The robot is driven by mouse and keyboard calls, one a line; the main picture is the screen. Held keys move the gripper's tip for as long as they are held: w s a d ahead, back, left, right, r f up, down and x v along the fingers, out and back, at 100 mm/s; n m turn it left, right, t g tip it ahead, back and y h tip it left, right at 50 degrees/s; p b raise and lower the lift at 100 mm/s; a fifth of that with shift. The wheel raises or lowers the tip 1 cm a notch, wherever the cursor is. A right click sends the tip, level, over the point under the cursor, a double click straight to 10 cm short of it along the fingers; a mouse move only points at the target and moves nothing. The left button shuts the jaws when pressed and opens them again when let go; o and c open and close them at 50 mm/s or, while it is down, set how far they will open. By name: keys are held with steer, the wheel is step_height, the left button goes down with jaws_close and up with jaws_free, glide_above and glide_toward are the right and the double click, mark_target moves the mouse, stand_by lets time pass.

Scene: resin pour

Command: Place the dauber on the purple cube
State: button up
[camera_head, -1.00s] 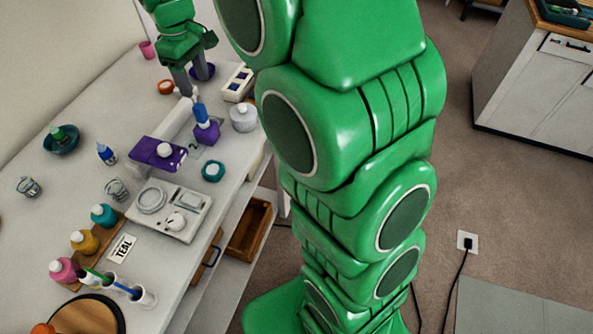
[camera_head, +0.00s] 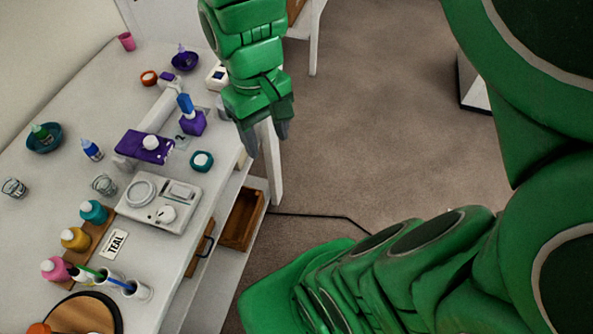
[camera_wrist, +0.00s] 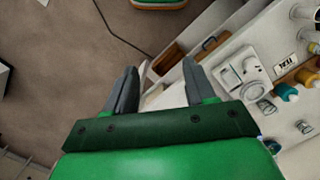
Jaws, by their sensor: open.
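The purple cube (camera_head: 193,123) stands on the white table beside a card marked 2. A blue piece (camera_head: 185,104), which looks like the dauber, appears upright on top of the cube. My gripper (camera_head: 266,142) is open and empty, to the right of the cube and apart from it, over the table's right edge. In the wrist view my gripper (camera_wrist: 160,70) has its two grey fingers spread with nothing between them. I cannot make out the cube or the blue piece in the wrist view.
A purple stand (camera_head: 130,149) with a white knob, a teal jar (camera_head: 202,161) and a white scale (camera_head: 183,216) stand near the cube. Paint bottles, glasses and bowls fill the left side. Open floor lies right.

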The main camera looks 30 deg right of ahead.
steer(key=s+d+f+m, duration=0.1)
steer(key=s+f+m, duration=0.1)
steer(key=s, duration=0.7)
steer(key=shift+d, duration=0.15)
stand_by(0.8)
